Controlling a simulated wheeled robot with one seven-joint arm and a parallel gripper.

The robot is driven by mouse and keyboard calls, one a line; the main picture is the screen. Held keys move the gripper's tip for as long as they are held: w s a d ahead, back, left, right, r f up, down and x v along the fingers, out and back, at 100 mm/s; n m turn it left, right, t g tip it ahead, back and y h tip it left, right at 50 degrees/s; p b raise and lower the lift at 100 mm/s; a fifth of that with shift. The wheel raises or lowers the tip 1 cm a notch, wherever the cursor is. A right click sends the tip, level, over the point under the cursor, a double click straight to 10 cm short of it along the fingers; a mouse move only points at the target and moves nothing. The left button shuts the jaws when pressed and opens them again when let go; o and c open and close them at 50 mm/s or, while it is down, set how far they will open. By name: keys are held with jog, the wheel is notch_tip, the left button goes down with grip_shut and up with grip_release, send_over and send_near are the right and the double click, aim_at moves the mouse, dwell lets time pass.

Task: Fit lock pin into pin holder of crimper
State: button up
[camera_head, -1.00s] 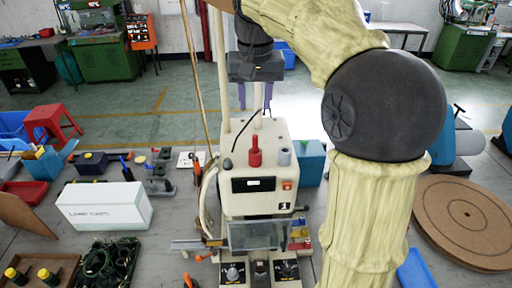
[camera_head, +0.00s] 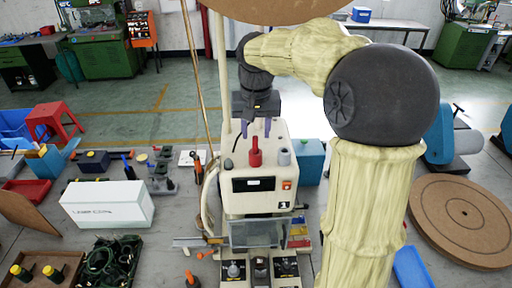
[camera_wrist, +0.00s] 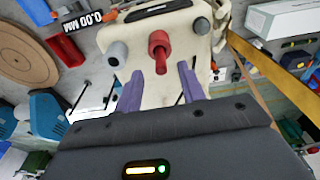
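The crimper (camera_head: 256,205) is a cream machine standing on the bench in the middle of the head view. A red pin with a wide base (camera_head: 255,152), which looks like the lock pin, stands upright on its top. A short grey hollow cylinder (camera_head: 284,157) stands just right of it; I cannot tell if this is the pin holder. My gripper (camera_head: 256,126) is open and empty, pointing down just above and behind the red pin. In the wrist view its purple fingers (camera_wrist: 160,84) are spread, with the red pin (camera_wrist: 158,45) beyond their tips and the grey cylinder (camera_wrist: 118,53) to its left.
A white box (camera_head: 107,205) lies left of the crimper, and a teal block (camera_head: 309,162) stands to its right. A tall pole (camera_head: 223,75) rises behind the crimper. A round wooden board (camera_head: 463,220) lies at the far right.

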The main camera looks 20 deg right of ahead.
aim_at(255, 137)
jog(key=f, duration=0.1)
jog(key=f+p, duration=0.1)
jog(key=f, duration=0.2)
jog(key=shift+w, duration=0.3)
grip_shut()
